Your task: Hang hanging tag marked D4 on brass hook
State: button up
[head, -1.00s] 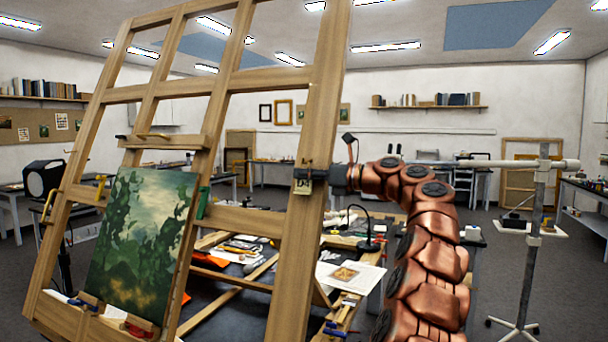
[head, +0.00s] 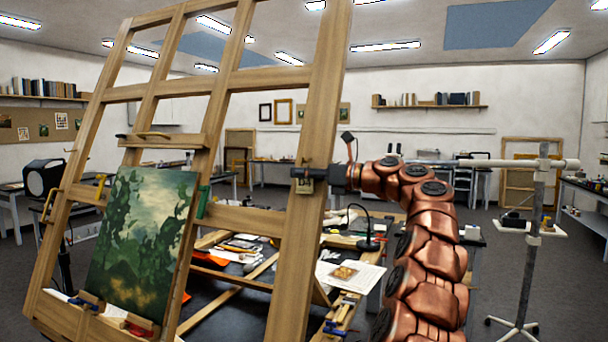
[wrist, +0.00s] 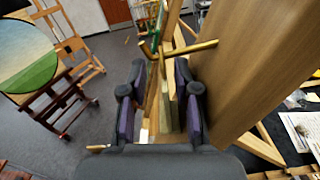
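A small pale tag (head: 306,186) with dark marking shows against the easel's right post in the head view, just below my gripper tips. Its lettering is too small to read now. A brass hook (wrist: 182,48) sticks out of the wooden post in the wrist view, its end turned up at the left. My gripper (wrist: 160,85) is beneath the hook, its two dark fingers apart. Narrow olive and pale strips show between the fingers. I cannot tell which is the tag seen edge-on, or whether its loop is around the hook. My gripper (head: 300,172) is beside the post in the head view.
The large wooden easel (head: 318,120) stands close, bearing a green landscape painting (head: 142,240). A cluttered worktable (head: 355,290) lies behind it. A metal stand (head: 533,230) is at the right. Grey floor is open at the lower right.

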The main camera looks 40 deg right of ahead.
jog(key=shift+s+d, duration=0.1)
jog(key=shift+d, duration=0.1)
